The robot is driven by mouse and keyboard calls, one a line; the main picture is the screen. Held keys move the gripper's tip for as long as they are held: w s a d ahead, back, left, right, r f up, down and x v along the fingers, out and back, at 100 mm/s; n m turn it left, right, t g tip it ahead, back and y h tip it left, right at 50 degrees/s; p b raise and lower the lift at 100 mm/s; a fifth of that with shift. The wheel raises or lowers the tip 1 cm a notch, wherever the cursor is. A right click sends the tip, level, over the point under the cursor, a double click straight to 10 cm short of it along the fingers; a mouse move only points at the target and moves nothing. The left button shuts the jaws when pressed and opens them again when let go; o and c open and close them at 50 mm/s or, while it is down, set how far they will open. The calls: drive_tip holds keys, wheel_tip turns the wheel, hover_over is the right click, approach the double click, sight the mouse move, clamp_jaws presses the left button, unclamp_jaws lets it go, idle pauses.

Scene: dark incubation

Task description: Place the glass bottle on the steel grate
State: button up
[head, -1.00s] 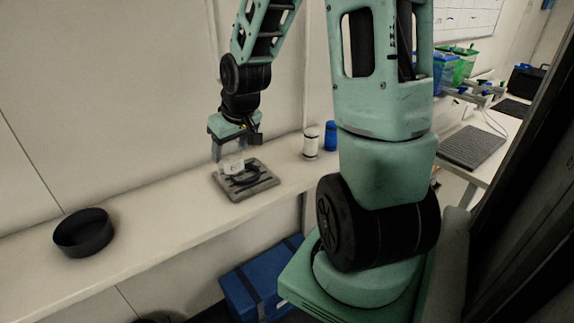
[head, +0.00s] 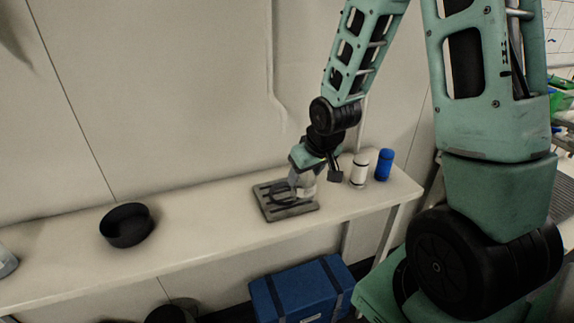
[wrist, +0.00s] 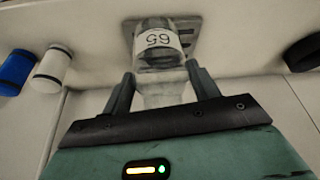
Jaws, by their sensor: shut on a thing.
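In the head view the bottle (head: 306,183) hangs below my gripper (head: 308,168), slightly tilted, over the right part of the steel grate (head: 272,212). The grate is a flat, dark grey slotted square on the white bench. In the wrist view the grate (wrist: 187,28) shows behind the bottle. I cannot tell whether the bottle's base touches it.
A white bottle (head: 359,169) and a blue bottle (head: 384,165) stand on the bench (head: 200,235) just right of my gripper. A black round bowl (head: 127,226) stands to the left, with clear bench between it and the grate. A blue box (head: 300,290) is below.

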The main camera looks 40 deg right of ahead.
drive_tip(key=w+f+p, duration=0.1)
drive_tip(key=w+f, duration=0.1)
drive_tip(key=w, duration=0.1)
drive_tip(key=w+f+p, duration=0.1)
drive_tip(key=w+f, duration=0.1)
drive_tip(key=w, duration=0.1)
drive_tip(key=w+d+f+p, duration=0.1)
drive_tip(key=w, duration=0.2)
drive_tip(key=shift+w+f, duration=0.3)
drive_tip(key=shift+f, duration=0.1)
drive_tip(key=shift+f, duration=0.1)
drive_tip(key=shift+f, duration=0.15)
drive_tip(key=o, duration=1.1)
